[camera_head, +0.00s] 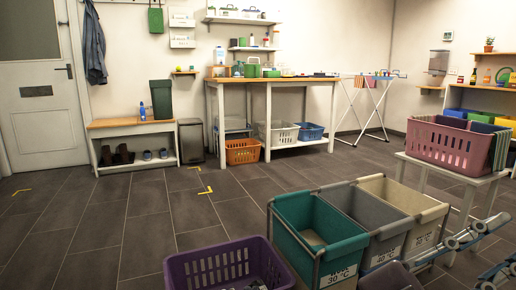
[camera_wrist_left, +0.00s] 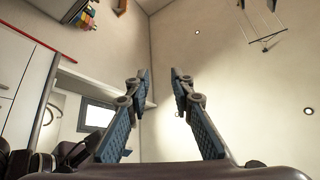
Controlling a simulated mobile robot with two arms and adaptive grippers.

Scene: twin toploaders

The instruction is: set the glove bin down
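No bin here carries a readable glove label, so I cannot tell for certain which is the glove bin. A tall dark green bin (camera_head: 161,99) stands upright on the wooden-topped bench (camera_head: 108,123) by the back wall, beside a blue bottle (camera_head: 142,111). My left gripper (camera_wrist_left: 162,75) is open in the left wrist view, its two blue-padded fingers apart with nothing between them. I see no second gripper.
A teal bin (camera_head: 304,232), a grey bin and a cream bin stand in a frame in front. A purple basket (camera_head: 205,262) is at the bottom edge. A mauve basket (camera_head: 445,145) sits on a white stand. The floor at left is clear, with yellow corner marks.

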